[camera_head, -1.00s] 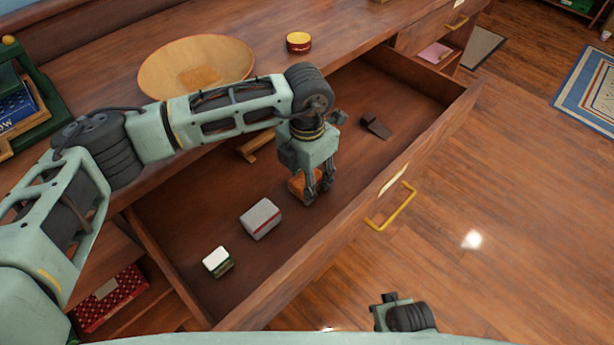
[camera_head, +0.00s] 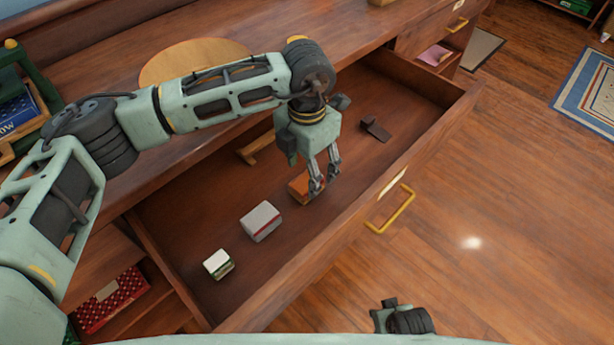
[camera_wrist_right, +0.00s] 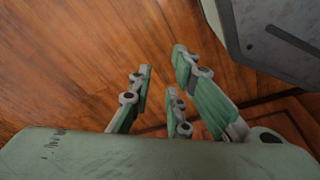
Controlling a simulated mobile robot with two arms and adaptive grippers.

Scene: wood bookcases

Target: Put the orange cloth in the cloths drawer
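A folded orange block (camera_head: 299,188), which looks like the orange cloth, lies on the floor of the open drawer (camera_head: 175,225). My left gripper (camera_head: 324,182) is inside the drawer, just right of the cloth. Its fingers stand apart, with the cloth beside them and partly behind one finger; touching or not, I cannot tell. In the right wrist view, my right gripper (camera_wrist_right: 160,75) has its fingers apart and empty over the wood floor. In the head view, only a dark part of that arm shows at the bottom.
The drawer also holds a grey block with a red stripe (camera_head: 261,221), a white and green block (camera_head: 218,264) and a dark wedge (camera_head: 376,129). A wooden dish (camera_head: 180,62) sits on the top, partly behind my arm.

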